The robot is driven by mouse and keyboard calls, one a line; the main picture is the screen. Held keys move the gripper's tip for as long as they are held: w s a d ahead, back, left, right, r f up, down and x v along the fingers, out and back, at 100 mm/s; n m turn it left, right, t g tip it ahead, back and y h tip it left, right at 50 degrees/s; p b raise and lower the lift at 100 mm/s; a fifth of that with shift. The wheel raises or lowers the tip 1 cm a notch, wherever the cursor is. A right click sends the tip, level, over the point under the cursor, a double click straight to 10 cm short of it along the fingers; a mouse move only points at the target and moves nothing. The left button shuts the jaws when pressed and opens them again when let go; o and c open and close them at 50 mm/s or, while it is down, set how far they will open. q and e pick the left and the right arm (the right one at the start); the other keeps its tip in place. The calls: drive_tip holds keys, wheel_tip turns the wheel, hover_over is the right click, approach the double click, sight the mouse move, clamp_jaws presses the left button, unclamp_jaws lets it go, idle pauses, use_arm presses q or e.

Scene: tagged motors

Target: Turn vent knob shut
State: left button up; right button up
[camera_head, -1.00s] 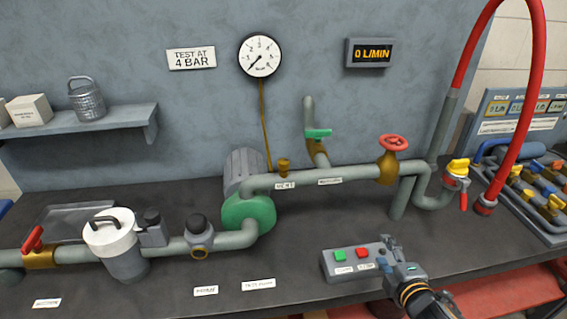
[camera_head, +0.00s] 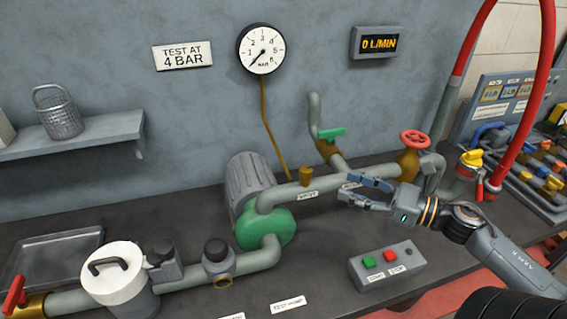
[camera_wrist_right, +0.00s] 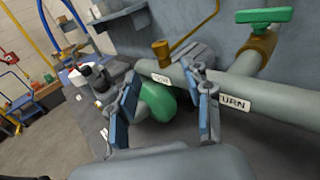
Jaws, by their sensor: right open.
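The vent knob is the small brass piece (camera_head: 306,176) on top of the grey pipe, right of the green pump (camera_head: 266,227). A white label (camera_head: 307,195) sits on the pipe below it. In the right wrist view the brass knob (camera_wrist_right: 161,49) stands upright above its label, ahead of the fingers. My right gripper (camera_head: 352,190) is open and empty, reaching left in front of the pipe, with its fingertips right of the knob and apart from it. Its two fingers also show in the right wrist view (camera_wrist_right: 165,105). My left gripper is in neither current view.
A green-handled valve (camera_head: 331,134) and a red handwheel (camera_head: 415,139) stand on the pipework near my right arm. A button box (camera_head: 386,264) sits in front, below the gripper. The gauge (camera_head: 261,49) needle points low left, and the display (camera_head: 377,43) reads 0 L/MIN.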

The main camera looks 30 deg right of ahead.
sight(306, 168)
drive_tip(key=x, duration=0.3)
drive_tip(key=p+x, duration=0.1)
drive_tip(key=x, duration=0.3)
drive_tip(key=p+x, duration=0.1)
drive_tip(key=x, duration=0.2)
drive_tip(key=shift+w+r, duration=0.2)
drive_tip(key=shift+r, duration=0.1)
drive_tip(key=shift+w+a, duration=0.3)
drive_tip(key=shift+w, duration=0.15)
drive_tip(key=shift+f, duration=0.1)
drive_tip(key=shift+w, duration=0.1)
drive_tip(key=shift+c, duration=0.8)
drive_tip(key=c, duration=0.8)
use_arm(q)
drive_tip(key=shift+g, duration=0.3)
drive_tip(key=s+d+r, duration=0.1)
drive_tip(key=s, duration=0.2)
drive_tip(key=s+d+r, duration=0.1)
drive_tip(key=shift+s+d+r+p, duration=0.25)
drive_tip(key=shift+d+r+p, duration=0.1)
use_arm(e)
drive_tip(key=shift+a, duration=0.1)
clamp_jaws()
